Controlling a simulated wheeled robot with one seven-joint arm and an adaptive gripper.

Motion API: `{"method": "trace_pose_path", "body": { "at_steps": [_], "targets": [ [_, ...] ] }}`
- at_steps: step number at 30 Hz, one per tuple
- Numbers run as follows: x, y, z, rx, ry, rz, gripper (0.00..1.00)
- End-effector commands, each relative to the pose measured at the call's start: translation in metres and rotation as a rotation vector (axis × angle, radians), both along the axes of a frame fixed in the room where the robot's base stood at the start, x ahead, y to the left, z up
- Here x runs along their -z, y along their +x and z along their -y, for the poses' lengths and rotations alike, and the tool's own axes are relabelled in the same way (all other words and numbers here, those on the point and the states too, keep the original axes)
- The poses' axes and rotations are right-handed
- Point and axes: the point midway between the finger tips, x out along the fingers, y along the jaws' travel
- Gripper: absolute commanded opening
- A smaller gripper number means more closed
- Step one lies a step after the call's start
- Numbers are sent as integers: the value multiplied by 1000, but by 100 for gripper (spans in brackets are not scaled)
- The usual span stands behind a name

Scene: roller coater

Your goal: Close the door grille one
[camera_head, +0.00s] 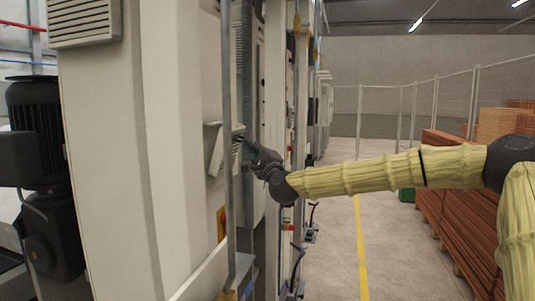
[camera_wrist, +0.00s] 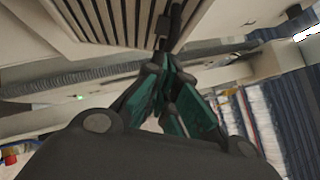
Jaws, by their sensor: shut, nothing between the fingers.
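A small pale grille (camera_head: 214,148) juts out at an angle from the white machine wall, left of centre in the head view. In the wrist view its dark-slatted face (camera_wrist: 105,20) fills the upper left. My gripper (camera_head: 243,139) is at the right edge of this grille, with the arm reaching in from the right. In the wrist view the fingers of my gripper (camera_wrist: 164,38) are shut and empty, close under the grille's edge. I cannot tell whether they touch it. A grey upright post partly covers the grille in the head view.
Another louvred grille (camera_head: 83,24) sits high on the machine at the upper left. A grey vertical post (camera_head: 228,200) stands close to my gripper. Stacked orange-brown boards (camera_head: 450,190) and a mesh fence stand at the right. The floor with the yellow line (camera_head: 361,250) is clear.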

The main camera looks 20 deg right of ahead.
Motion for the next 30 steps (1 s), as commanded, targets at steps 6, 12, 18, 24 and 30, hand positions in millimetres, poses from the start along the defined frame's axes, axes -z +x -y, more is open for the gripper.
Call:
{"method": "trace_pose_path", "body": {
  "at_steps": [6, 12, 18, 24, 30],
  "targets": [
    [-21, 10, -13, -1, -119, -97, 0],
    [-27, 17, -20, 0, -194, -163, 0],
    [-28, 21, -24, 0, -232, -195, 0],
    [-28, 22, -26, 1, -244, -206, 0],
    [-28, 22, -26, 1, -244, -206, 0]
  ]
}}
